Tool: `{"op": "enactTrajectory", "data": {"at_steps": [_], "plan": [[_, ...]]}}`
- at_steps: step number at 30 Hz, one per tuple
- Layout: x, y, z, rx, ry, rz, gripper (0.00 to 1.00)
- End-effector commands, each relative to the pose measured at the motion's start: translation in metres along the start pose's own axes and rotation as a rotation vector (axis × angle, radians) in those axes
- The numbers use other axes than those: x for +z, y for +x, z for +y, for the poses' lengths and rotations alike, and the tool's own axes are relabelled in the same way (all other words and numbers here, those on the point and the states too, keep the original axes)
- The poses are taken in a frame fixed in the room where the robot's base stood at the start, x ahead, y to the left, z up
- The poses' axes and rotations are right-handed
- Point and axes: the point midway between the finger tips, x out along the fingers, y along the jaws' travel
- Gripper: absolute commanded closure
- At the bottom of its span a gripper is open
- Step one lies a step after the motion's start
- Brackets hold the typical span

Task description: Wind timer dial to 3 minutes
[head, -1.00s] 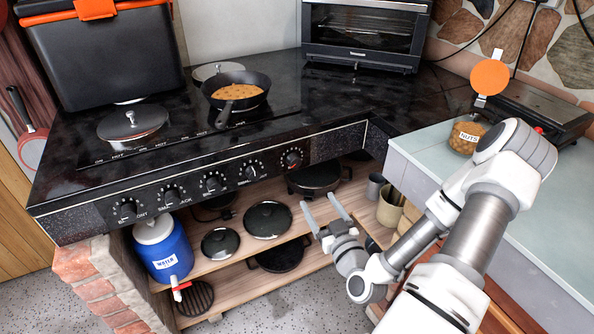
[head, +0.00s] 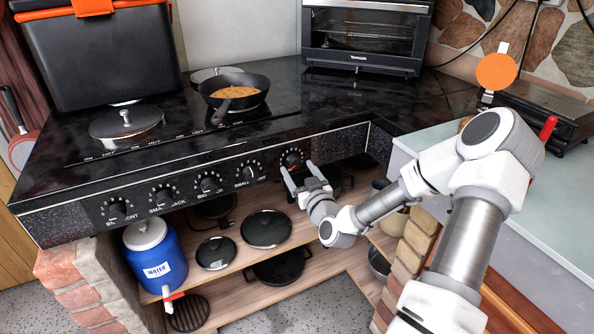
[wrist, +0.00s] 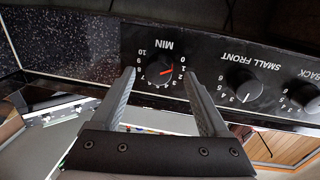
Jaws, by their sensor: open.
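The timer dial (wrist: 160,69) is a black knob with a red pointer, under the label MIN, on a black panel. In the wrist view its scale appears upside down, and the pointer is toward the low end, around 0 to 1; the exact mark is hard to read. The dial also shows in the head view (head: 292,159), at the right end of the stove's front panel. My gripper (wrist: 159,76) is open and empty, its fingertips on either side of the dial. I cannot tell if they touch it. In the head view my gripper (head: 298,168) is just in front of the dial.
The SMALL FRONT knob (wrist: 243,84) is beside the dial, with more knobs farther along. Below the panel, a shelf (head: 235,237) holds pans and lids. A pan of food (head: 235,92) stands on the stove, and a toaster oven (head: 363,38) at the back.

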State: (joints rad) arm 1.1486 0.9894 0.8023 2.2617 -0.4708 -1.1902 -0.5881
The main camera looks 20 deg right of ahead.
Motion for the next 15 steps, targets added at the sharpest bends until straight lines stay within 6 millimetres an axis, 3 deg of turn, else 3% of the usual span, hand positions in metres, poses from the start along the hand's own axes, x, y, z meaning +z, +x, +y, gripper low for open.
{"op": "enactTrajectory", "data": {"at_steps": [6,14,15], "plan": [[0.001,0.016,0.0,0.0,0.001,-0.001,0.22],[0.0,0.017,0.0,0.0,0.0,-0.001,0.22],[0.0,0.017,0.0,0.0,0.0,-0.001,0.25]]}}
